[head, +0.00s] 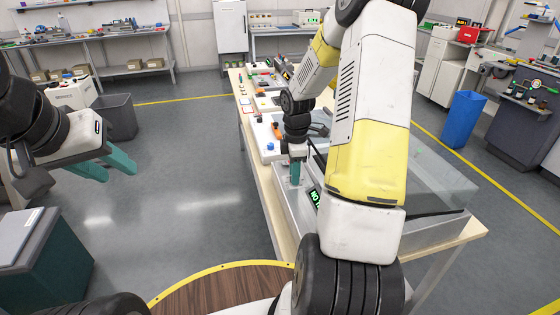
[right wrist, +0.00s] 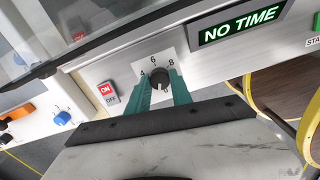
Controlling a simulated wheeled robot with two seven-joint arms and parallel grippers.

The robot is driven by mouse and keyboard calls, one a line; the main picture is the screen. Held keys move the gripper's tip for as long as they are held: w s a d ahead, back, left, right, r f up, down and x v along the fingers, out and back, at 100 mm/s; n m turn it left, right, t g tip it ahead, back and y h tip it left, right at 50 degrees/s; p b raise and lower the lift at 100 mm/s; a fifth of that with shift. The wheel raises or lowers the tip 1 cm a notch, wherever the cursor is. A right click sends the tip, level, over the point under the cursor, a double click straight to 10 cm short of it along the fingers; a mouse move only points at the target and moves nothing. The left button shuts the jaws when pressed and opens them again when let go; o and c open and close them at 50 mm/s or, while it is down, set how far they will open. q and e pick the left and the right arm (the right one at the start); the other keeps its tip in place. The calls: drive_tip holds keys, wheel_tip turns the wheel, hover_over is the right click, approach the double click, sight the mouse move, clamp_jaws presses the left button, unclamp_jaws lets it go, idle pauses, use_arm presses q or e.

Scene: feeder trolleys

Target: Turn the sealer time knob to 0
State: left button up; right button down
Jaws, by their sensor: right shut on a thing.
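The sealer (head: 420,230) is a grey machine with a clear lid on the long table. In the right wrist view its time knob (right wrist: 159,76) is a small black dial on a white plate, with 4, 6 and 8 readable around it. The knob's pointer cannot be made out clearly. A display (right wrist: 243,24) beside it reads "NO TIME" in green. My right gripper (head: 296,172) has its teal fingers on both sides of the knob, shut on it, also in the right wrist view (right wrist: 163,90). My left gripper (head: 118,170) is open and empty, over the floor at the left.
A red and white ON/OFF switch (right wrist: 107,92) sits left of the knob, and a green button (right wrist: 313,41) right of the display. The clear lid's dark edge (right wrist: 90,48) runs close above the knob. A blue bin (head: 461,119) stands right of the table. Floor at left is largely free.

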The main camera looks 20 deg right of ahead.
drive_tip(key=shift+w, duration=0.1)
idle(0.3)
drive_tip(key=c, duration=1.1)
unclamp_jaws()
drive_tip(key=shift+c, duration=0.2)
drive_tip(key=shift+r, duration=3.95)
